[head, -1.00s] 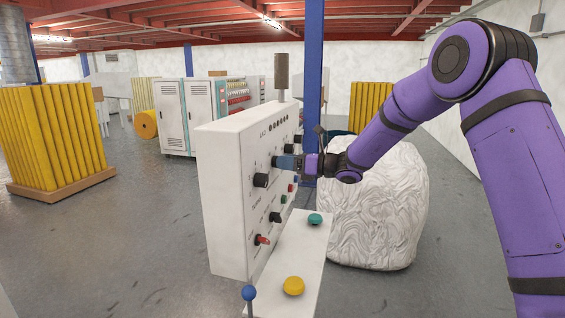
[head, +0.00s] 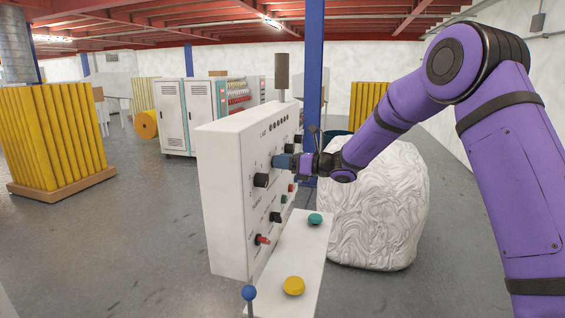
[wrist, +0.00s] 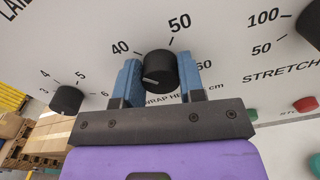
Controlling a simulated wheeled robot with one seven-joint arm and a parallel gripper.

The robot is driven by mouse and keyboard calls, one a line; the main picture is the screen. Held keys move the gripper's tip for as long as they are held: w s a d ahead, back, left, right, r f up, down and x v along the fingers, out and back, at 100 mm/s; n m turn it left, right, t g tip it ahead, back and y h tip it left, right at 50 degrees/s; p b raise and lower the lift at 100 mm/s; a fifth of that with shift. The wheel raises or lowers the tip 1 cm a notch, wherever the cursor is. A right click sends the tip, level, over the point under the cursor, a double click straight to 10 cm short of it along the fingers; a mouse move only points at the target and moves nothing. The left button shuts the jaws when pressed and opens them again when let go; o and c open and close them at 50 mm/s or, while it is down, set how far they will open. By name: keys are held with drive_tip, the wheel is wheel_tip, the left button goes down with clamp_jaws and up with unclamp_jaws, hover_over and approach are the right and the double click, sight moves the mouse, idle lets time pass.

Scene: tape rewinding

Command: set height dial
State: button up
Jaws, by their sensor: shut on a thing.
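The wrap height dial (wrist: 158,72) is a black knob on the white control panel (head: 226,240), with 40, 50 and a partly hidden cm scale around it. Its pale pointer mark faces left, below the printed 40. My gripper (wrist: 161,78) has its blue fingers on either side of this knob and is shut on it. In the head view my gripper (head: 285,161) is at the panel face, and it hides the dial there.
Another black knob (head: 261,180) sits nearer on the panel, and the stretch knob (wrist: 311,28) is to the right in the wrist view. Below is a ledge with a yellow button (head: 293,286) and a green button (head: 315,219). A wrapped white bale (head: 375,215) stands beneath my arm.

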drive_tip(key=shift+s+f+n, duration=0.1)
drive_tip(key=shift+n, duration=3.75)
drive_tip(key=shift+s+f+n, duration=0.1)
drive_tip(key=shift+n, duration=4.05)
drive_tip(key=o, duration=0.9)
drive_tip(key=v, duration=1)
drive_tip(key=shift+s+d+r, duration=0.1)
drive_tip(key=shift+s+d, duration=0.1)
drive_tip(key=shift+d, duration=0.15)
